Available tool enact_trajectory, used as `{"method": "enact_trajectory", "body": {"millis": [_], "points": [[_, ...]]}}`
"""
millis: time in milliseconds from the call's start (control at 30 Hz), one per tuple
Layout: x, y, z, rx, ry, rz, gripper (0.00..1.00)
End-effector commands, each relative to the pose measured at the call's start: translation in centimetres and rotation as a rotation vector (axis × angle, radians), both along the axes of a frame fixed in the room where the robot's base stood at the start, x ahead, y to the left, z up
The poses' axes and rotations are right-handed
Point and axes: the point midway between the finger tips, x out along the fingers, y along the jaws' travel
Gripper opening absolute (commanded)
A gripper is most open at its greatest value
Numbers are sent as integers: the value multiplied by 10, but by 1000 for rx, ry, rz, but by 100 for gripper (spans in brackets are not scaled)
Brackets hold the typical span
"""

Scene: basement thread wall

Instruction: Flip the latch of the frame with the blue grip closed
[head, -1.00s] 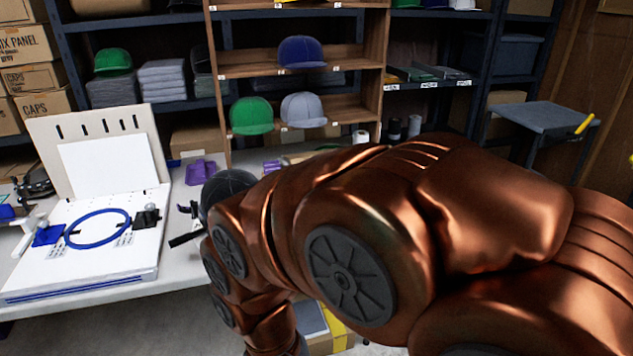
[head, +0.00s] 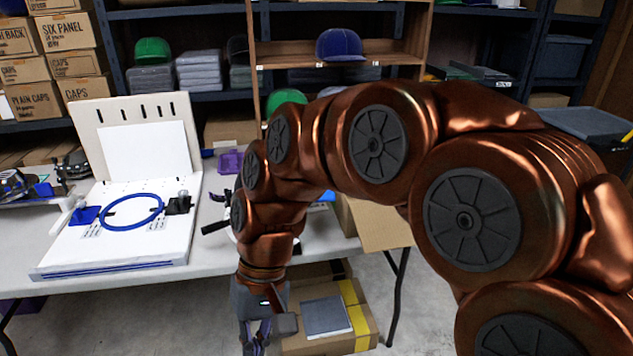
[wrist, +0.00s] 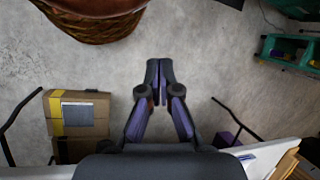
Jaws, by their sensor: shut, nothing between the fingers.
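In the head view, a blue oval hoop frame (head: 132,212) lies on a white board on the table. A blue grip (head: 84,215) sits at its left end and a black piece (head: 178,205) at its right end. The state of the latch is too small to tell. My gripper (head: 256,345) hangs low in front of the table's front edge, to the right of the board and well apart from the frame. In the wrist view my gripper (wrist: 159,66) is shut and empty over the concrete floor.
The white board (head: 120,247) has an upright back panel. A cardboard box (head: 325,315) with yellow tape stands on the floor beside my gripper. The table edge (head: 210,278) lies between my gripper and the frame. A purple tray (head: 230,162) is behind.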

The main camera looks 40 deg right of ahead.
Motion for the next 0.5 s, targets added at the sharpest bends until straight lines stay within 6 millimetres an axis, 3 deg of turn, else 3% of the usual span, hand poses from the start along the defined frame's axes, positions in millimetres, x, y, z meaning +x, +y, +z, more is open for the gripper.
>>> {"method": "enact_trajectory", "body": {"millis": [100,267,367,500], "points": [[46,13,14,132,3,-79,0],[104,15,39,305,9,-187,0],[142,6,53,410,10,-262,0],[193,-19,70,554,3,-371,0]]}}
